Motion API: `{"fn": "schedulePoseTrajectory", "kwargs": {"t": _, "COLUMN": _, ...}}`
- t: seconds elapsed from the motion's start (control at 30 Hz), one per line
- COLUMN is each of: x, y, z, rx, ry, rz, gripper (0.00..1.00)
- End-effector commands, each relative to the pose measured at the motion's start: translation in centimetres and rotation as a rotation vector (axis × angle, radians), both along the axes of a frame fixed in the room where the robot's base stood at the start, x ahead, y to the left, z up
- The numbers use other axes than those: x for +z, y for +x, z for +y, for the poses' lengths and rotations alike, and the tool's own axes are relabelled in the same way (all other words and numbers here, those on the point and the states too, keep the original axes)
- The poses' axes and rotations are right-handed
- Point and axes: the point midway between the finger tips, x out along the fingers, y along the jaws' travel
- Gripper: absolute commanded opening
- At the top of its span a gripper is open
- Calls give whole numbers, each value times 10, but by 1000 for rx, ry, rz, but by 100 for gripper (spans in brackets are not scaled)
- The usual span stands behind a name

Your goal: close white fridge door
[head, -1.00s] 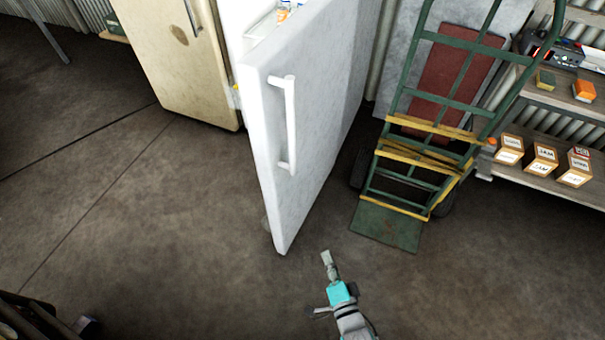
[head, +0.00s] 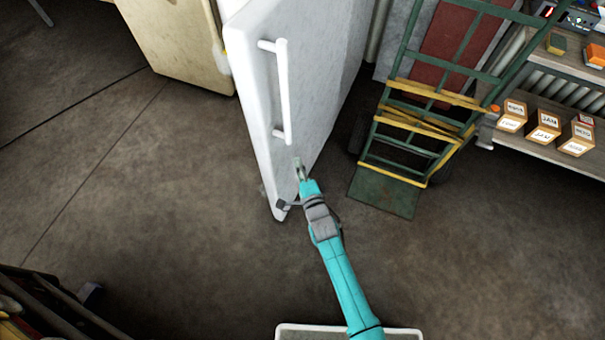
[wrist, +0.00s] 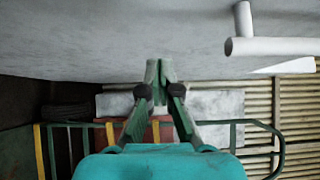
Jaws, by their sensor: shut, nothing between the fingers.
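The white fridge door (head: 262,110) stands swung wide open in the head view, with its handle side toward me. Its white bar handle (head: 282,92) runs along the face of the door. My gripper (head: 298,165) is shut and empty, at the lower part of the door below the handle. In the wrist view the closed fingertips (wrist: 158,68) are close to the door surface (wrist: 110,40), and the handle (wrist: 262,46) shows at upper right. I cannot tell whether the fingertips touch the door.
A cream fridge (head: 180,45) stands at upper left. A green hand truck (head: 420,130) with yellow straps stands right of the door. Shelves (head: 560,130) with small boxes are at far right. The concrete floor (head: 130,210) left of the door is clear.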

Motion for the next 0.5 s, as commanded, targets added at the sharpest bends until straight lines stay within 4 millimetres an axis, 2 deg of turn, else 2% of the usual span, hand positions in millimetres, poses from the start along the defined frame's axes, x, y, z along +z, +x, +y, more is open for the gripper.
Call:
{"fn": "schedulePoseTrajectory", "kwargs": {"t": 0.17, "x": 1, "y": 31, "z": 12, "rx": 0, "ry": -1, "rz": -1, "gripper": 0}}
{"fn": "schedulePoseTrajectory", "kwargs": {"t": 0.5, "x": 0, "y": 41, "z": 41, "rx": 2, "ry": 1, "rz": -1, "gripper": 0}}
